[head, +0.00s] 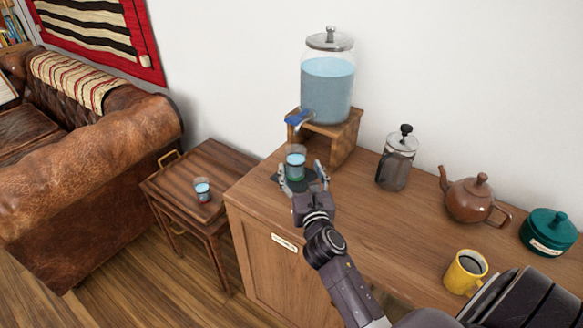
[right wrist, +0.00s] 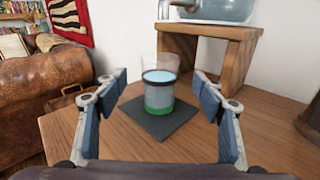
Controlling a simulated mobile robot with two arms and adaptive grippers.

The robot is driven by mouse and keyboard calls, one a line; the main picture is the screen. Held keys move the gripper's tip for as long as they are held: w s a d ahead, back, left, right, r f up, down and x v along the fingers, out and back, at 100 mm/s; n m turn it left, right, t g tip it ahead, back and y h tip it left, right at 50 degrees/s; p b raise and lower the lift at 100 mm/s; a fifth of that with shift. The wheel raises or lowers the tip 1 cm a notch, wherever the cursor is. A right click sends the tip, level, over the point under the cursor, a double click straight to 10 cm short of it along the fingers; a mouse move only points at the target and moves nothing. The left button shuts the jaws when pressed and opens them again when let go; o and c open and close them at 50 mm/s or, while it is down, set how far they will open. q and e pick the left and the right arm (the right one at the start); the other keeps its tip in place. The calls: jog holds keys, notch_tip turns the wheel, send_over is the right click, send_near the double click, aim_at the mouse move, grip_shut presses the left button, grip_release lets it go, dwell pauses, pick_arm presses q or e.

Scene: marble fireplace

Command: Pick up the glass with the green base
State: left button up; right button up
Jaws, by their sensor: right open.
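The glass with the green base (head: 295,163) stands upright on a dark square mat (head: 318,186) on the wooden cabinet, with blue liquid in it. In the right wrist view the same glass (right wrist: 159,90) stands on the mat (right wrist: 160,124), centred beyond my fingertips. My right gripper (head: 304,176) is open, with its fingers apart on the near left and right sides of the glass. In the right wrist view the right gripper (right wrist: 160,88) has nothing between its fingers, and the glass appears just ahead of them. My left gripper is not in view.
A blue-tapped water dispenser (head: 327,85) sits on a wooden stand (head: 345,135) behind the glass. A French press (head: 397,160), teapot (head: 474,199), yellow mug (head: 465,271) and green pot (head: 548,231) stand to the right. Another glass (head: 202,189) is on a side table (head: 184,168).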

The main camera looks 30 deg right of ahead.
aim_at(298, 159)
jog(key=shift+w, duration=0.25)
jog(key=shift+d+r, duration=0.1)
jog(key=shift+r, duration=0.25)
jog(key=shift+x, duration=2.25)
jog(key=shift+f+x, duration=0.2)
jog(key=shift+x, duration=0.95)
jog(key=shift+c, duration=0.3)
jog(key=shift+s, duration=0.1)
jog(key=c, duration=0.8)
grip_shut()
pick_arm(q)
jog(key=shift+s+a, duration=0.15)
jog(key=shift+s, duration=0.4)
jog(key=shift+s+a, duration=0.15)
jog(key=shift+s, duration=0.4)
pick_arm(e)
jog(key=shift+r, duration=0.15)
